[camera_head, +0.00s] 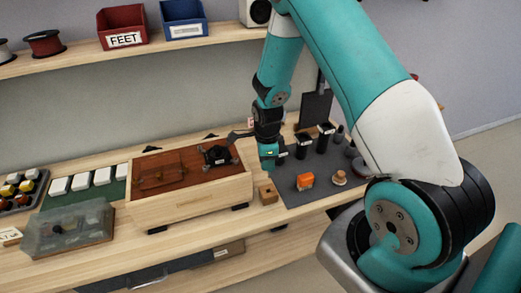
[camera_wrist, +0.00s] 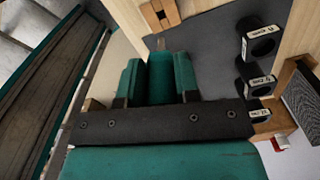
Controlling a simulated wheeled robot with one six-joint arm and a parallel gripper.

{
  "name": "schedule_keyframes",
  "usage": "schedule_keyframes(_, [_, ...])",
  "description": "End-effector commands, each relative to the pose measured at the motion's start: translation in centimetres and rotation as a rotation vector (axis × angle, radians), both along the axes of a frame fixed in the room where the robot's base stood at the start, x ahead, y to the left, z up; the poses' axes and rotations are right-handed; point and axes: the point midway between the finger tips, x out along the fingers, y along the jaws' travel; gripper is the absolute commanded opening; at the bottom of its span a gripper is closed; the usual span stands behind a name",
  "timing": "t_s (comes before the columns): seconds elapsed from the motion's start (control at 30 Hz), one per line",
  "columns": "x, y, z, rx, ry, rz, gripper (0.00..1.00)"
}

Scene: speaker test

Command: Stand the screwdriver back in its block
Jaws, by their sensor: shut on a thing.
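My gripper (camera_head: 268,163) hangs pointing down over the bench in the head view, just behind and above a small wooden block (camera_head: 268,193). In the wrist view my gripper (camera_wrist: 158,75) is shut on a teal handle, the screwdriver (camera_wrist: 160,74), with a short bit of its shaft showing beyond the fingers. The screwdriver looks apart from the block. The wooden block (camera_wrist: 151,16) shows at the top of the wrist view, with a dark hole in its top. I cannot make out the screwdriver apart from the fingers in the head view.
A wooden speaker cabinet (camera_head: 190,202) lies left of the block. A grey mat (camera_head: 320,172) to the right holds several black labelled cups (camera_head: 325,135), an orange item (camera_head: 305,181) and a wooden knob-like piece (camera_head: 339,178).

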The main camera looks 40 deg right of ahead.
Motion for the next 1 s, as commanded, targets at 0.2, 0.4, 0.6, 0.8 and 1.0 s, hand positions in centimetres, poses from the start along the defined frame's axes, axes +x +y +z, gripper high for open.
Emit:
schedule_keyframes(0.2, [0.0,-0.1,-0.7,0.0,0.001,-0.026,0.02])
schedule_keyframes(0.4, [0.0,-0.1,-2.4,0.0,0.001,-0.024,0.02])
schedule_keyframes(0.6, [0.0,-0.1,-4.5,0.0,0.0,-0.023,0.02])
schedule_keyframes(0.8, [0.0,-0.1,-6.0,0.0,0.001,-0.023,0.02])
schedule_keyframes(1.0, [0.0,-0.1,-6.3,0.0,0.0,-0.023,0.02])
